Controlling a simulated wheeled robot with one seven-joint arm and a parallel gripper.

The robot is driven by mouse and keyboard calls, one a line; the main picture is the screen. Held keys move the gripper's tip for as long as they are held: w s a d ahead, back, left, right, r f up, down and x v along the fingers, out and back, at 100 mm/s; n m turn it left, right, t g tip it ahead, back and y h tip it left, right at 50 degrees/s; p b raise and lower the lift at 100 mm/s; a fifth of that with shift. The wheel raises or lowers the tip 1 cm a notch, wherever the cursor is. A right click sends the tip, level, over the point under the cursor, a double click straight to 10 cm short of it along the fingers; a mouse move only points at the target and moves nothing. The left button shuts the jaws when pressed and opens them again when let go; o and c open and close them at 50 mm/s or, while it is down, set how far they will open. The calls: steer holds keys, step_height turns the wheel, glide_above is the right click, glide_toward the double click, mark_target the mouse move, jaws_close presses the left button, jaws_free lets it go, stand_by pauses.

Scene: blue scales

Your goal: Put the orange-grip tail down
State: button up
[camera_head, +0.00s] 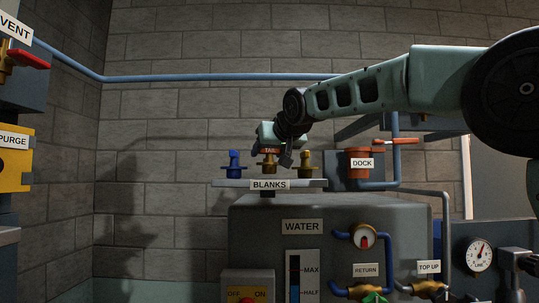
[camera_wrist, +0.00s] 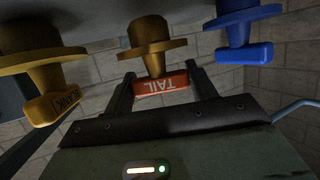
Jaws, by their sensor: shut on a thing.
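The orange-grip tail (camera_head: 269,163) is a brass plug with a round flange and an orange grip marked TAIL. It is upright at the middle of the BLANKS shelf (camera_head: 230,184). My gripper (camera_head: 270,148) is above it, shut on the orange grip. In the wrist view, the tail (camera_wrist: 153,52) shows with its grip between the two fingers of my gripper (camera_wrist: 162,84). Its lower end meets or nearly meets the shelf; I cannot tell if it bears on it.
A blue blank (camera_head: 234,163) stands left of the tail and a brass blank (camera_head: 305,164) right of it, both close. The orange-red DOCK fitting (camera_head: 359,151) with an orange lever is further right. The grey WATER tank (camera_head: 262,235) is below the shelf.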

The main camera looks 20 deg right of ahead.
steer(key=shift+f, duration=0.4)
steer(key=shift+f, duration=0.1)
steer(key=shift+f, duration=0.15)
steer(key=o, duration=1.2)
steer(key=shift+s+r, duration=0.15)
steer(key=shift+r, duration=0.1)
steer(key=b+v, duration=0.4)
steer(key=v, duration=0.7)
steer(key=shift+s+r+b, duration=0.1)
steer(key=shift+s+b, duration=0.2)
steer(key=shift+s, duration=0.1)
